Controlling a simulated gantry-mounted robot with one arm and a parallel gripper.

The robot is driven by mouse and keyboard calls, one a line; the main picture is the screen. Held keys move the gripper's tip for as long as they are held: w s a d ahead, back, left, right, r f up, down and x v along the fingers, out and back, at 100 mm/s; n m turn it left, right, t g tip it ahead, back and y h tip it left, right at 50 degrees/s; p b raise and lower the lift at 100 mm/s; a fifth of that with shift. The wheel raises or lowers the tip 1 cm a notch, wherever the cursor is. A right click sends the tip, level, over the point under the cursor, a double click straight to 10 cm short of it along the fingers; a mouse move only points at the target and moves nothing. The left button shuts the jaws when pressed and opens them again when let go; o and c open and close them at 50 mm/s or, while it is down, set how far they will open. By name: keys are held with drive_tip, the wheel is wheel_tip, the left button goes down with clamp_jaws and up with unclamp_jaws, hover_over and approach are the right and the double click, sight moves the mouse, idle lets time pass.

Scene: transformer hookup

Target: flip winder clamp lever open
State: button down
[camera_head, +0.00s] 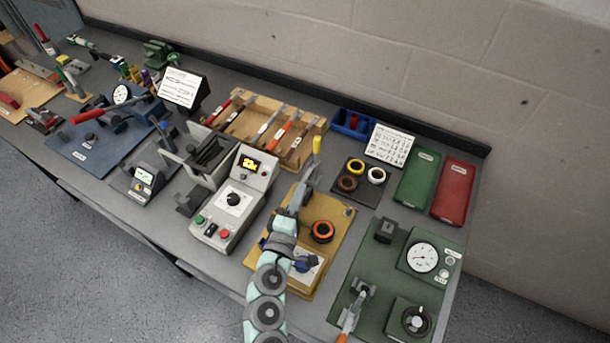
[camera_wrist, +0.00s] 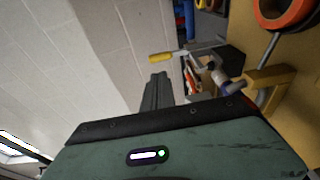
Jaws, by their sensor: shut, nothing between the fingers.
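The winder is a tan board (camera_head: 338,209) with an orange-and-black ring (camera_head: 322,231) on it. Its clamp lever has a yellow handle (camera_head: 317,145) that stands up at the board's far end. In the wrist view the yellow handle (camera_wrist: 161,58) lies just beyond my fingertips, joined to a metal clamp (camera_wrist: 212,68). My gripper (camera_head: 308,172) is shut and empty, close to the lever in the head view; it also shows in the wrist view (camera_wrist: 157,78). I cannot tell whether it touches the handle. My arm hides part of the board.
A grey machine with a lit display (camera_head: 250,163) stands left of the winder. A wooden tool rack (camera_head: 262,109) is behind it. A dark tray of wire rings (camera_head: 351,193) and a green gauge panel (camera_head: 369,262) lie to the right. The wall is behind the bench.

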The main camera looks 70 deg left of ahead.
sight(316, 147)
drive_tip(key=p+x, duration=0.1)
drive_tip(key=x, duration=1.2)
drive_tip(key=shift+r+p, duration=0.15)
drive_tip(key=shift+p, duration=0.25)
